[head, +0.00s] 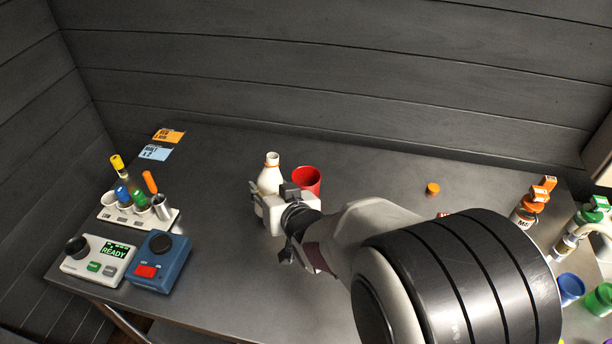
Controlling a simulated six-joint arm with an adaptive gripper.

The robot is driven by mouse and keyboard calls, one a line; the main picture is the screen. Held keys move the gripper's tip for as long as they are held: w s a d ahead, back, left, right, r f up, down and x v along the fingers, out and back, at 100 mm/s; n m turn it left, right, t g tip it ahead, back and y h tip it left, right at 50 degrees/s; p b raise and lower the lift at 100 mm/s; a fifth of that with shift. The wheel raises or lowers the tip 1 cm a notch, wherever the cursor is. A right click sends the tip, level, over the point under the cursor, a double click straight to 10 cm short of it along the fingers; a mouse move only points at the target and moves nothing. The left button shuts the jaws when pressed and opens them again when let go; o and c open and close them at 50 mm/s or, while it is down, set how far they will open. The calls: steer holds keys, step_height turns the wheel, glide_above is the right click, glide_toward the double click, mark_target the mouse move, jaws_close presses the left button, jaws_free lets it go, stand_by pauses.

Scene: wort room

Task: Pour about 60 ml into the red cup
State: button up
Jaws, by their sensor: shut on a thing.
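The red cup (307,180) stands upright on the dark table, just right of a white bottle (270,179). The bottle has a narrow neck with an orange-red band near its top, and it looks close to upright. My gripper (268,206) is at the lower part of the bottle and is shut on it. The gripper and wrist hide the bottle's base and part of the cup's lower side. I cannot see whether the bottle touches the table. The inside bottom of the cup and any liquid are hidden.
An orange cap (432,188) lies on the table right of the cup. A tube rack (138,216), a grey device reading READY (98,261) and a blue box with a red switch (159,262) stand left. Bottles and coloured cups (570,288) crowd the right. The table's middle left is clear.

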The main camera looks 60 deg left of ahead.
steer(key=shift+n+t, duration=0.5)
steer(key=shift+n, duration=0.2)
stand_by(0.5)
